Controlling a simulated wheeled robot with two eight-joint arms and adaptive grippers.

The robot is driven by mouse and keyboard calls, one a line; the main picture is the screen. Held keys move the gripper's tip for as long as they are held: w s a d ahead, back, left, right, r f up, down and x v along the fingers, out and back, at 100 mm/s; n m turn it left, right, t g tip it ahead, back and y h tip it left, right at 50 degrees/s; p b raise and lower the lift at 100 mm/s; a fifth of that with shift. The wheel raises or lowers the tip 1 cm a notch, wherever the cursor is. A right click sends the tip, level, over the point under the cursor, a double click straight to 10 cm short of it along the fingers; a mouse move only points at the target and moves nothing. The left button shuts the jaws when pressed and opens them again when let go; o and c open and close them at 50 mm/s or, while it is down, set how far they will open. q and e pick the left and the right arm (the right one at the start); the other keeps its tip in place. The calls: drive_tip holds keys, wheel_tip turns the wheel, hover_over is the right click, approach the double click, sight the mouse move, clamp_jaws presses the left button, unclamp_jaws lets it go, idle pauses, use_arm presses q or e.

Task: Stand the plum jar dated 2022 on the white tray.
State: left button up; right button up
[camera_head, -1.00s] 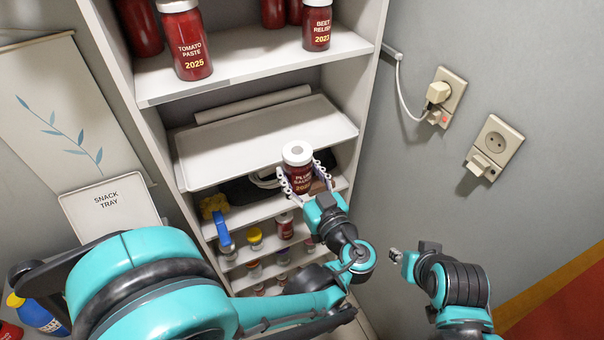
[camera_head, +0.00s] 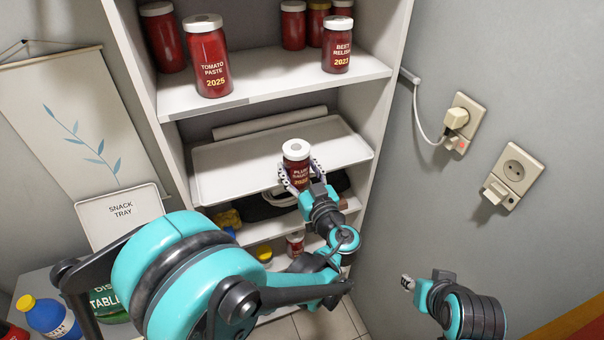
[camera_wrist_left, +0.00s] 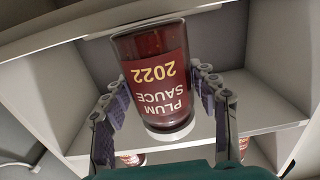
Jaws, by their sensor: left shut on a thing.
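The plum jar (camera_head: 297,165) is dark red with a white lid, and its label reads plum sauce. In the left wrist view the jar (camera_wrist_left: 155,75) shows the date 2022 and appears upside down. My left gripper (camera_head: 298,178) is shut on it, one finger on each side. The jar is upright in the head view, in front of the white tray (camera_head: 225,172), overlapping its front edge. I cannot tell whether it touches the tray. The tray lies on a middle shelf and its right part is clear. My right gripper (camera_head: 408,283) is empty at lower right; its fingers are too small to judge.
On the shelf above stand a tomato paste jar (camera_head: 208,60), a beet relish jar (camera_head: 338,48) and other red jars. A rolled white item (camera_head: 268,122) lies behind the tray. Dark items lie on the shelf below. The wall with sockets (camera_head: 515,170) is at right.

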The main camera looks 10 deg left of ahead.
use_arm(q)
drive_tip(key=x, duration=0.8)
drive_tip(key=shift+w+f+p, duration=0.1)
drive_tip(key=shift+f+p, duration=0.15)
drive_tip(key=shift+p, duration=0.05)
drive_tip(key=shift+f+b, duration=0.7)
drive_tip(key=shift+b, duration=0.05)
drive_tip(key=o, duration=0.7)
drive_tip(key=shift+c, duration=0.2)
drive_tip(key=shift+o, duration=0.7)
drive_tip(key=o, duration=0.6)
drive_tip(key=shift+c, duration=0.2)
